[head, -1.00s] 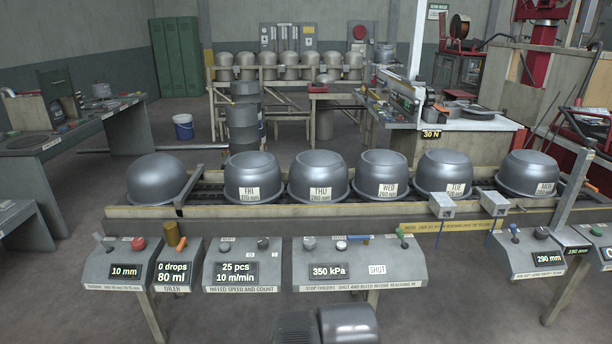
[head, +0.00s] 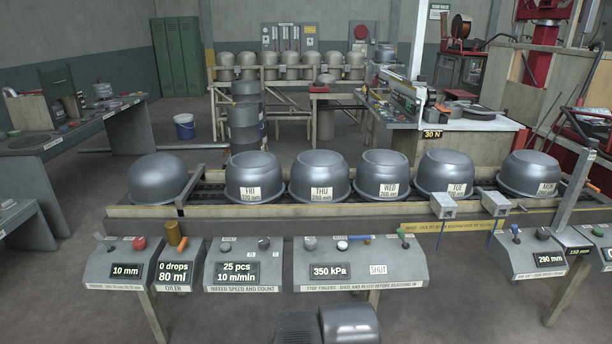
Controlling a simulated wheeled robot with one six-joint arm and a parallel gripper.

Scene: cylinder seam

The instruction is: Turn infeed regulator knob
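The grey panel labelled for infeed speed and count (head: 213,279) stands at lower left of centre, its display (head: 237,272) reading 25 pcs and 10 m/min. I cannot tell which knob is the infeed regulator. My gripper is not in view; a grey part, apparently mine, shows at the bottom centre.
Several grey pots stand on a conveyor (head: 120,211) behind the panels, some labelled with days. An oiler panel (head: 175,285) and a panel reading 10 mm (head: 100,268) stand at left. A panel reading 290 mm (head: 522,268) stands at right. Open floor lies in front.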

